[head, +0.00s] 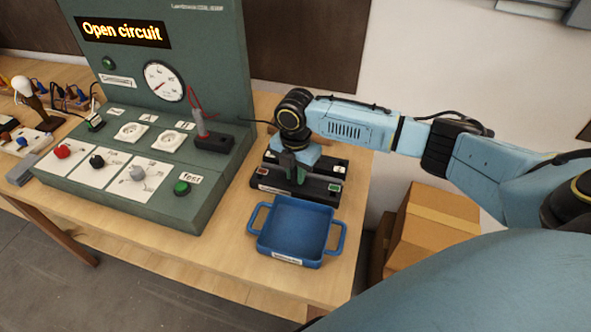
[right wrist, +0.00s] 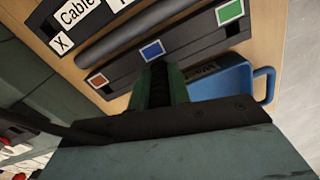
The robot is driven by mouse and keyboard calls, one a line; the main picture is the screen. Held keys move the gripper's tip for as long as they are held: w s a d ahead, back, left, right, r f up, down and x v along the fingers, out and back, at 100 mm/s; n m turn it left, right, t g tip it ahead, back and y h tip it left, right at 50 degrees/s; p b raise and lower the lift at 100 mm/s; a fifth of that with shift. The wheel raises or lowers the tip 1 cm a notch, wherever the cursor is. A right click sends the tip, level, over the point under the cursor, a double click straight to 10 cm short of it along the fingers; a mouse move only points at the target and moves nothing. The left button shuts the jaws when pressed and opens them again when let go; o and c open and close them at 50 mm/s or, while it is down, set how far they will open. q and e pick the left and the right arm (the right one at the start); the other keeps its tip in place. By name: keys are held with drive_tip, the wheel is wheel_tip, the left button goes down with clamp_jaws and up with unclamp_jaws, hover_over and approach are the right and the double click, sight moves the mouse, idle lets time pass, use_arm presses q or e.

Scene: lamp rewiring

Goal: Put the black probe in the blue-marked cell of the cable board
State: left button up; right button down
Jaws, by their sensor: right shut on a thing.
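The cable board (head: 322,187) is a long black tray behind the blue bin. In the right wrist view it (right wrist: 190,43) shows a red mark (right wrist: 97,80), a blue mark (right wrist: 152,50) and a green mark (right wrist: 229,12). My right gripper (head: 298,177) is over the middle of the board, pointing down. In the right wrist view its green fingers (right wrist: 160,80) are shut on the black probe (right wrist: 158,88), right beside the blue mark. The probe's lower end is hidden, so I cannot tell whether it touches the cell floor. My left gripper is not in view.
The blue bin (head: 333,240) with two handles stands just in front of the board. The green test console (head: 190,214) reads "Open circuit" and stands to the left, with a red probe (head: 202,128) upright in a black holder. Cardboard boxes (head: 432,225) stand beyond the table's right edge.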

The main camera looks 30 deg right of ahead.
drive_tip(key=shift+f, duration=0.2)
drive_tip(key=shift+p, duration=0.4)
idle(0.7)
drive_tip(key=shift+f, duration=0.4)
idle(0.9)
drive_tip(key=c, duration=1.2)
unclamp_jaws()
drive_tip(key=shift+c, duration=0.2)
wheel_tip(320, 180, up, 13)
drive_tip(key=shift+r, duration=0.2)
